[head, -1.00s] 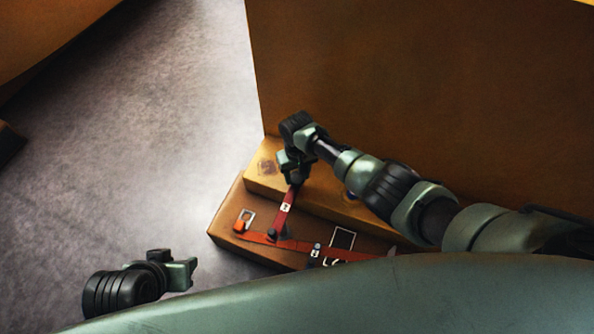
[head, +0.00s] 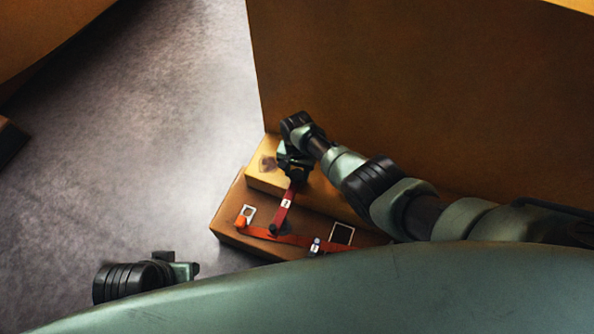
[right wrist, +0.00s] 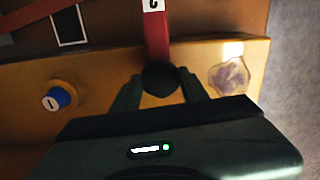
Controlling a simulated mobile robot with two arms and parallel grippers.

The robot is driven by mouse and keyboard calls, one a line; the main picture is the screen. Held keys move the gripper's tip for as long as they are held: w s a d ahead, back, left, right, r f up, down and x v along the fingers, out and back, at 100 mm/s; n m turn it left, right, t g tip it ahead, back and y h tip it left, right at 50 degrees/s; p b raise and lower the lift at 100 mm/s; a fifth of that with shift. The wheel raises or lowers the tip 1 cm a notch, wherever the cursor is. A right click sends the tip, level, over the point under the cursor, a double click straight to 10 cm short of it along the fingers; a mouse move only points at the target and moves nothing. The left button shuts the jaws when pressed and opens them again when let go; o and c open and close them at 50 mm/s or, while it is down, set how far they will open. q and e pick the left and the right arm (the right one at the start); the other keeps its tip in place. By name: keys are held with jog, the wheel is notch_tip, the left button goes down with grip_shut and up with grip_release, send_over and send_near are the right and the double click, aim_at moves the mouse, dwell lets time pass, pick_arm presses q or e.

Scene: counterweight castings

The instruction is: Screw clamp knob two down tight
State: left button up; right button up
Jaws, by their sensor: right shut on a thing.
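A dark round knob (right wrist: 160,78) sits at the end of a red bar (right wrist: 157,35) over the yellow ledge. My right gripper (right wrist: 161,90) is shut on this knob, one finger on each side. The bar carries a white label, only partly readable. In the head view my right gripper (head: 293,177) is at the upper end of the red bar (head: 284,213) and hides the knob. A second knob, blue with a white mark (right wrist: 57,98), stands on the ledge to the left in the wrist view. My left gripper (head: 188,270) is low at left, away from the castings; its jaws are unclear.
The yellow ledge (head: 335,196) lies against a tall brown wall (head: 420,90). A brown lower step (head: 228,220) carries an orange-red strip (head: 298,240) and white-framed squares. A pale round patch (right wrist: 229,76) is right of my gripper. Grey floor (head: 130,150) is clear at left.

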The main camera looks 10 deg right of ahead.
aim_at(297, 174)
pick_arm(q)
jog(key=shift+w+d, duration=0.1)
jog(key=shift+w, duration=0.2)
pick_arm(e)
jog(key=shift+w+r, duration=0.2)
jog(key=shift+w, duration=0.05)
jog(key=o, duration=1.4)
pick_arm(q)
jog(key=shift+s, duration=0.1)
pick_arm(e)
jog(key=shift+s, duration=0.1)
jog(key=shift+f, duration=0.1)
pick_arm(q)
jog(key=shift+r, duration=0.1)
pick_arm(e)
notch_tip(297, 174, up, 4)
jog(key=p, duration=0.2)
jog(key=shift+f+p, duration=0.25)
jog(key=shift+p, duration=0.1)
notch_tip(297, 174, up, 4)
jog(key=shift+f+p, duration=0.1)
jog(key=shift+p, duration=1.1)
pick_arm(q)
notch_tip(297, 174, down, 18)
jog(key=s+g, duration=0.1)
jog(key=s, duration=0.1)
jog(key=shift+f, duration=0.2)
pick_arm(e)
jog(key=shift+r, duration=0.3)
